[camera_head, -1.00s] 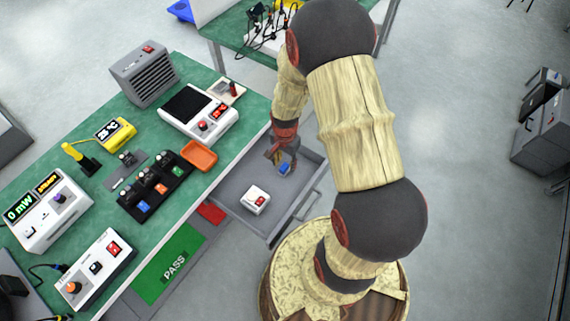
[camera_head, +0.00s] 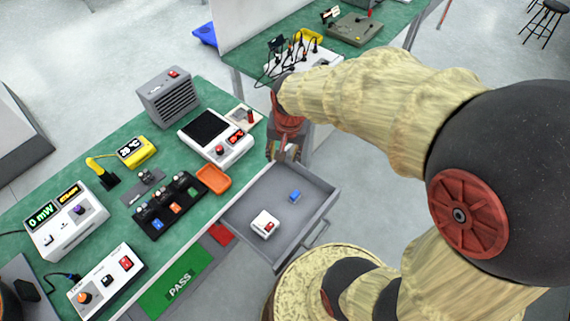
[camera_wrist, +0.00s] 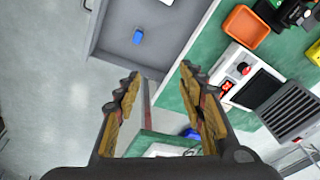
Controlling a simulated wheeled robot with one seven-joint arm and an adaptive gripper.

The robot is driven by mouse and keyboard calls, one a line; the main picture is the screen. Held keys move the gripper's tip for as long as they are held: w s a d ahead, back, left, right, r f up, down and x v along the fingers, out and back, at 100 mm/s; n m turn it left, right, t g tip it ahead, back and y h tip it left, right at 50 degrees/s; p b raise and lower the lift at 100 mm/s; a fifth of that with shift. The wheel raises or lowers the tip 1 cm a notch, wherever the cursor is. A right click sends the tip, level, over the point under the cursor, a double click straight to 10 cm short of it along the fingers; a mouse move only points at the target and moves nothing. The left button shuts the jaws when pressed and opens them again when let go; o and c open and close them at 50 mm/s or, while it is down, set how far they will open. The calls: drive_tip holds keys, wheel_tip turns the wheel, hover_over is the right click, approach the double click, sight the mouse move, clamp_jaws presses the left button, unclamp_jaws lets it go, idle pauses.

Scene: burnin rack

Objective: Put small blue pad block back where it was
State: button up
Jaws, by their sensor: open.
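The small blue pad block (camera_head: 295,196) lies on the floor of the open grey drawer (camera_head: 245,213), toward its right part. It also shows in the wrist view (camera_wrist: 138,37), inside the drawer beyond the fingertips. My gripper (camera_head: 285,153) is above the drawer's far end, near the bench edge, apart from the block. In the wrist view my gripper (camera_wrist: 160,85) is open, with nothing between its fingers. A black holder (camera_head: 166,206) on the green bench carries several blocks, with blue and orange ones among them.
A white block with a red switch (camera_head: 265,224) shares the drawer. An orange tray (camera_head: 213,179), a white hotplate-like unit (camera_head: 215,137) and a grey vented box (camera_head: 168,97) stand on the bench. A second bench with cables (camera_head: 290,55) is behind my gripper.

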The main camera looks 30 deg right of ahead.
drive_tip(key=s+a+r+n+t, duration=0.1)
drive_tip(key=s+a+r+n, duration=0.2)
drive_tip(key=s+r, duration=0.3)
drive_tip(key=s+a+r+n+t, duration=0.2)
drive_tip(key=s+a+r+n, duration=0.2)
drive_tip(key=r, duration=0.4)
drive_tip(key=shift+s+r+n, duration=0.4)
drive_tip(key=shift+s+n, duration=0.2)
drive_tip(key=shift+s, duration=0.4)
drive_tip(key=shift+d, duration=0.15)
